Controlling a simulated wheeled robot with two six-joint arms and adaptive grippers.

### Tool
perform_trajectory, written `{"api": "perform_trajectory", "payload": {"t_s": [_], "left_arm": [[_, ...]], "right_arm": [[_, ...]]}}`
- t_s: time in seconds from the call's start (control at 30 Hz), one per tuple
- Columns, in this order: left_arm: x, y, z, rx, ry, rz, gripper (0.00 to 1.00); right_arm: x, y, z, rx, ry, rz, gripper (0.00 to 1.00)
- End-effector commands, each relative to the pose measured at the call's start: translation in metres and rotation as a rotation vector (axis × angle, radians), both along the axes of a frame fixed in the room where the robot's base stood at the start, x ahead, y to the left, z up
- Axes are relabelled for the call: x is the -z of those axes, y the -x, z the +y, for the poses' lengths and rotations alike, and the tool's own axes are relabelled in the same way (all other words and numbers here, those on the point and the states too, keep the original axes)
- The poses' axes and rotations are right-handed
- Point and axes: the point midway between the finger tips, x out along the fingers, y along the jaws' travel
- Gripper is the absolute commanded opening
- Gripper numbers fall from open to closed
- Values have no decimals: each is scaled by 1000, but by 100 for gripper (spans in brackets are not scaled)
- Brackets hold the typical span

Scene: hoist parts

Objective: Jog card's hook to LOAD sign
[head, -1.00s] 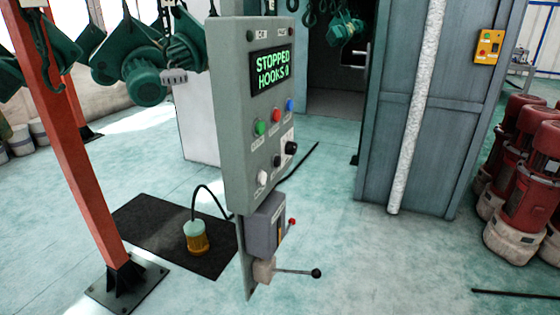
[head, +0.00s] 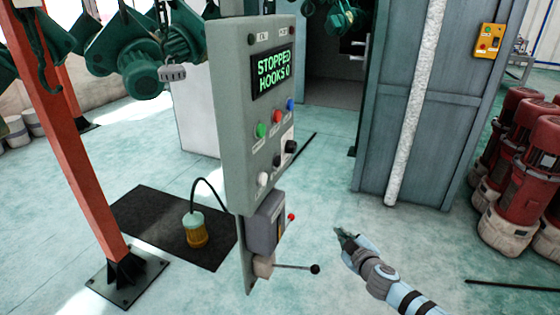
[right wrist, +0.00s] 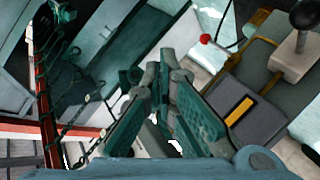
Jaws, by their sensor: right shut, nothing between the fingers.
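The grey control panel (head: 236,150) stands at the centre of the head view. Its display (head: 272,72) reads STOPPED, HOOKS 0. Below are a green button (head: 262,130), a red button (head: 277,117), a blue button (head: 291,104), black knobs (head: 291,146) and a white knob (head: 263,179). A lever with a black ball (head: 315,269) sticks out at the bottom. A green hook (head: 40,78) hangs at the upper left. I cannot make out a card or a LOAD sign. My right gripper (head: 343,236) is shut and empty, right of the panel and apart from it; its fingers (right wrist: 166,70) show in the wrist view.
Green hoists (head: 140,68) hang behind the panel. An orange post (head: 85,150) stands left. A yellow pendant (head: 195,232) is over a black mat (head: 150,215). Red motors (head: 515,160) stand right, beyond a grey cabinet (head: 420,110). Floor around my right gripper is open.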

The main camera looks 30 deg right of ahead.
Motion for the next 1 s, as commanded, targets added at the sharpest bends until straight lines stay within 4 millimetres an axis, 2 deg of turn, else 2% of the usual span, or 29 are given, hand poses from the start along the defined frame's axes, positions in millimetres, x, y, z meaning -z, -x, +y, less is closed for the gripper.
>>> {"api": "perform_trajectory", "payload": {"t_s": [0.03, 0.1, 0.2, 0.33, 0.4, 0.5, 0.83, 1.0], "left_arm": [[-4, 0, 0, 0, 0, 0, 40], [-6, 0, 0, 0, 0, 0, 40], [-10, 0, 0, 0, 0, 0, 40], [-12, 0, 0, 0, 0, -1, 40], [-12, 0, 0, 0, 0, -1, 40], [-12, 0, 0, 0, 0, -1, 40], [-14, -1, 0, 0, 0, -1, 40], [-31, -1, 0, 0, 0, -1, 40]], "right_arm": [[-34, -11, 3, -27, 33, -51, 0], [-79, -24, 10, -68, 74, -124, 0], [-135, -36, 24, -123, 127, -216, 0], [-183, -43, 41, -175, 169, -297, 0], [-197, -44, 47, -191, 182, -320, 0], [-204, -44, 50, -201, 188, -334, 0], [-204, -45, 50, -198, 187, -333, 0], [-208, -54, 54, -190, 183, -333, 0]]}}
